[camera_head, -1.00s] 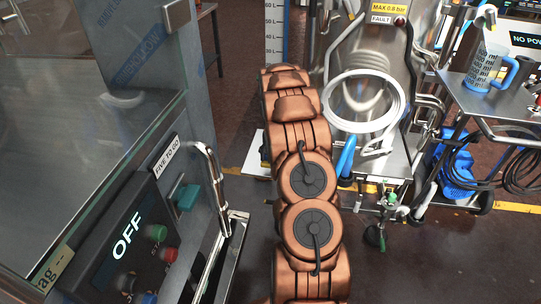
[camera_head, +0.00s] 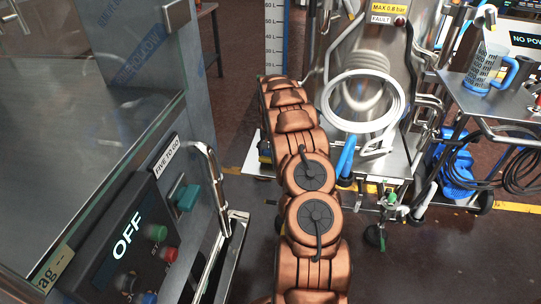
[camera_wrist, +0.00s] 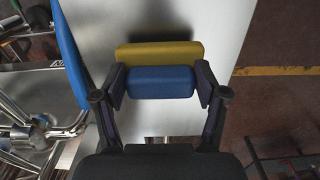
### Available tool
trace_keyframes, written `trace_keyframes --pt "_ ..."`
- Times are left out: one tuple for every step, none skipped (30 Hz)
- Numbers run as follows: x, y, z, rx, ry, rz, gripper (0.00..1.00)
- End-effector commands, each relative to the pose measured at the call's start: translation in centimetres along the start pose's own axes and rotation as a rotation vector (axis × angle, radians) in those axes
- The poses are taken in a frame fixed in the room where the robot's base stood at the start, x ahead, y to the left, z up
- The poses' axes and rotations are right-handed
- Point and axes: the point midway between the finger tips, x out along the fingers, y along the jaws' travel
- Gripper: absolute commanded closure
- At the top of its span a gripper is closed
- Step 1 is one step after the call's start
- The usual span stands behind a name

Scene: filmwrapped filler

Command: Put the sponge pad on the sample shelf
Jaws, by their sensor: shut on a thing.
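The sponge pad (camera_wrist: 160,82) shows in the wrist view as a blue block with a yellow block along its far side. My gripper (camera_wrist: 160,85) is shut on the blue part, one finger at each end. A bright steel surface (camera_wrist: 225,30) lies beneath it. I cannot tell whether the pad touches that surface. In the head view my arm hides the gripper. A small yellow and blue patch (camera_head: 265,150) shows at the arm's left edge, over a pale plate. I cannot make out which surface is the sample shelf.
A steel vessel with a coiled white hose (camera_head: 362,100) stands right of my arm. A control box reading OFF (camera_head: 126,235) and a metal handle (camera_head: 210,165) are close on the left. A trolley with a measuring jug (camera_head: 488,68) stands at the right.

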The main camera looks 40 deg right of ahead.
Motion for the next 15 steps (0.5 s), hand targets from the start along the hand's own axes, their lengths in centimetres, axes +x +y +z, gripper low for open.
trace_keyframes --pt "0.8 0.1 0.0 0.002 -0.002 0.000 0.61" --pt "1.1 0.1 0.0 0.002 -0.001 0.000 0.61" --pt "1.4 0.1 0.0 0.002 -0.001 -0.001 0.61" --pt "1.5 0.0 0.0 0.002 -0.001 -0.001 0.61" --pt "1.6 0.0 0.0 0.002 -0.001 -0.001 0.61" --pt "1.6 0.0 0.0 0.002 0.000 -0.001 0.61" --pt "1.5 0.0 0.0 0.002 0.000 -0.002 0.61" --pt "1.5 0.0 0.0 0.002 0.000 -0.002 0.61" --pt "1.5 0.0 0.0 0.002 0.000 -0.001 0.61" --pt "1.5 0.0 0.0 0.002 0.000 -0.001 0.61" --pt "1.5 0.0 0.0 0.002 0.000 -0.001 0.61" --pt "1.6 0.0 0.0 0.002 0.000 -0.001 0.61" --pt "1.6 0.0 0.0 0.002 0.000 -0.001 0.61" --pt "1.7 0.0 0.0 0.001 0.000 -0.001 0.61" --pt "1.8 0.0 0.0 0.002 -0.001 -0.001 0.61"
